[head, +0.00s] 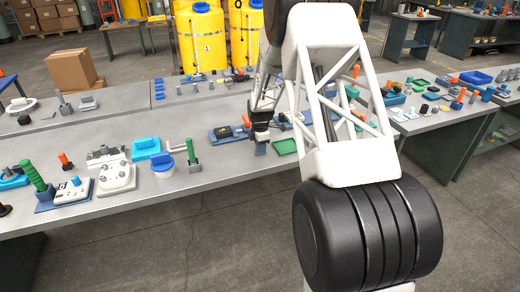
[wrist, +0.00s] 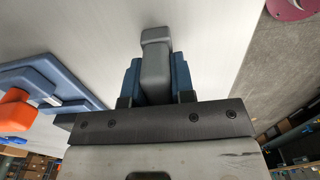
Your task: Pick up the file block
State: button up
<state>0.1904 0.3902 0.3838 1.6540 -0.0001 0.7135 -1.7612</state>
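A grey block (wrist: 155,62), which I take to be the file block, shows in the wrist view between the two blue fingers of my gripper (wrist: 156,82). The fingers lie close along both its sides with no clear gap, and its far end sticks out past them. In the head view my gripper (head: 260,138) points down at the front edge of the long grey bench. A small blue-grey shape (head: 260,149) shows beneath it there; I cannot tell block from fingertips at this size. Whether the block touches the bench is unclear.
A blue tray with an orange part (wrist: 15,110) lies close on the left in the wrist view. A blue-lidded piece (head: 162,162) and a green-handled tool (head: 192,158) stand left. Bare bench lies between.

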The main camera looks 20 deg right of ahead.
grip_shut()
jog(key=shift+r, duration=0.15)
jog(key=shift+r, duration=0.5)
jog(key=shift+s+r, duration=0.2)
jog(key=shift+r, duration=0.4)
jog(key=shift+s+r, duration=0.15)
jog(key=shift+r, duration=0.4)
jog(key=s+a+r, duration=0.1)
jog(key=s+a, duration=0.2)
jog(key=s, duration=1.2)
jog(key=shift+r, duration=0.2)
